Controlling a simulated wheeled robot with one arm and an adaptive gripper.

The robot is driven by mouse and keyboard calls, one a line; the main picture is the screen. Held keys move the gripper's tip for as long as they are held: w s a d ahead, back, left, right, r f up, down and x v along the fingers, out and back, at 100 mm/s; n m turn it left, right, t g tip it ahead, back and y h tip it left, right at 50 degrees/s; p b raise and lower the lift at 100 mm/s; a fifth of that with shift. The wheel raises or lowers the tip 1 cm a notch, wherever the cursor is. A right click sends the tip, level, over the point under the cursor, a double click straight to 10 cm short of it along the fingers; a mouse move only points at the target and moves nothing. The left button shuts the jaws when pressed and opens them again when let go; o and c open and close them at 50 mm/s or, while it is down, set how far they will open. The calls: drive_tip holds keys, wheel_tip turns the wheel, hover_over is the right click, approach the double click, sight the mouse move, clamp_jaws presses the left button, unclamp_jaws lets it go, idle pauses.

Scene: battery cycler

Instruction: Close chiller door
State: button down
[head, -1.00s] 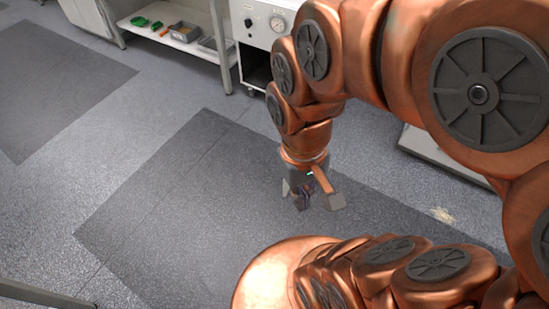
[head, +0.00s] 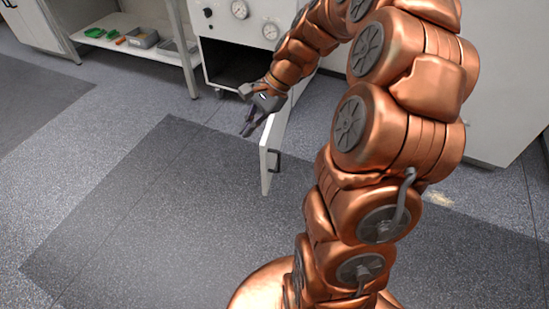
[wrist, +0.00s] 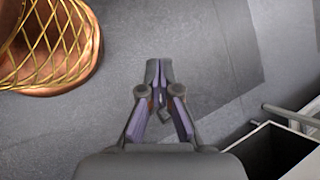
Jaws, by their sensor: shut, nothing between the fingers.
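The chiller (head: 228,30) is a white cabinet with gauges on its front, at the top middle of the head view. Its door (head: 267,168) is white with a dark handle (head: 274,160) and stands swung open toward me, so the dark inside (head: 232,68) shows. In the wrist view my gripper (wrist: 159,66) is shut and empty over the floor. My arm hides part of the door.
A white shelf bench (head: 135,48) with green items (head: 100,32) and grey bins (head: 142,38) stands left of the chiller. A white cabinet (head: 500,110) stands at the right. The dark floor mat (head: 150,210) in front is clear.

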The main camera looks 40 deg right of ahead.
drive_tip(key=w+d+f+m+t+b, duration=0.2)
drive_tip(key=d+f+m+b, duration=0.2)
drive_tip(key=d+f, duration=0.3)
drive_tip(key=w+d+f+m+t+b, duration=0.1)
drive_tip(key=w+d+f+m+b, duration=0.25)
drive_tip(key=d+f, duration=0.35)
drive_tip(key=m+t+b, duration=0.2)
drive_tip(key=m+b, duration=0.2)
drive_tip(key=m, duration=0.1)
approach(267, 149)
drive_tip(key=s+d+r, duration=0.2)
drive_tip(key=s+d, duration=0.2)
drive_tip(key=s, duration=0.1)
drive_tip(key=b+x, duration=0.2)
drive_tip(key=x, duration=0.2)
drive_tip(key=b+x, duration=0.1)
drive_tip(key=x, duration=0.3)
drive_tip(key=w+r+b+x, duration=0.1)
drive_tip(key=b+x, duration=0.1)
drive_tip(key=x, duration=0.2)
drive_tip(key=shift+w+b, duration=0.15)
drive_tip(key=shift+b, duration=0.15)
drive_tip(key=shift+w+a+r, duration=0.15)
drive_tip(key=shift+w+a, duration=0.3)
drive_tip(key=shift+a, duration=0.05)
